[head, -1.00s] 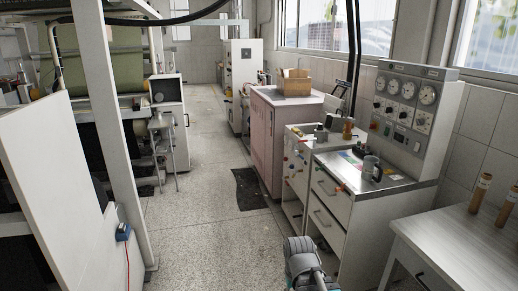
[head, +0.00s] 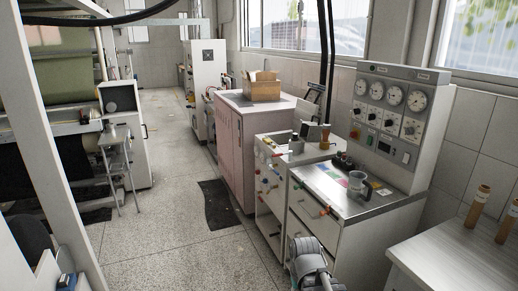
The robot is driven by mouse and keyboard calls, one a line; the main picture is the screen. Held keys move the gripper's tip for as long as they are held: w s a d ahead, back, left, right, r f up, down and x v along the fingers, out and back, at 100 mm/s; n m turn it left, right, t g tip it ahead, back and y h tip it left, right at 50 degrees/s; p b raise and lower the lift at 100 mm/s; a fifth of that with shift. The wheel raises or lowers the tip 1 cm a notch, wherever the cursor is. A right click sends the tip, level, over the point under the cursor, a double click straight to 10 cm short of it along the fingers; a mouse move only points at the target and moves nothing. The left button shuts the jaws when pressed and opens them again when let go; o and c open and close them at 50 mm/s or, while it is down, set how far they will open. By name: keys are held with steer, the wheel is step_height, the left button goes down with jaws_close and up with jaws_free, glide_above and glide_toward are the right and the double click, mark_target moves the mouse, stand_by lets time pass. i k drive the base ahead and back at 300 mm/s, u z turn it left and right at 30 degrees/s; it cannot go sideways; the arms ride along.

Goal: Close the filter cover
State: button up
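I cannot make out a filter cover with certainty in this view. The white bench unit (head: 345,235) on the right has a metal top with a clear beaker (head: 357,184) and dark knobs (head: 344,161) on it. A grey control panel (head: 395,115) with several round gauges rises behind that top. Part of my own grey arm shows at the bottom middle, in front of the bench unit. No gripper fingers can be seen.
A pink cabinet (head: 232,155) with an open cardboard box (head: 262,87) stands beyond the bench. A pale table (head: 455,258) with brown bottles (head: 478,207) is at bottom right. A white post (head: 45,170) and machine frame stand left. The floor (head: 165,235) between is mostly clear.

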mark_target(310, 132)
steer(key=z, duration=0.2)
steer(key=i, duration=1.15)
steer(key=z, duration=0.2)
steer(key=k, duration=1.3)
steer(key=u, duration=0.4)
steer(key=i, duration=1.55)
steer(key=z, duration=0.15)
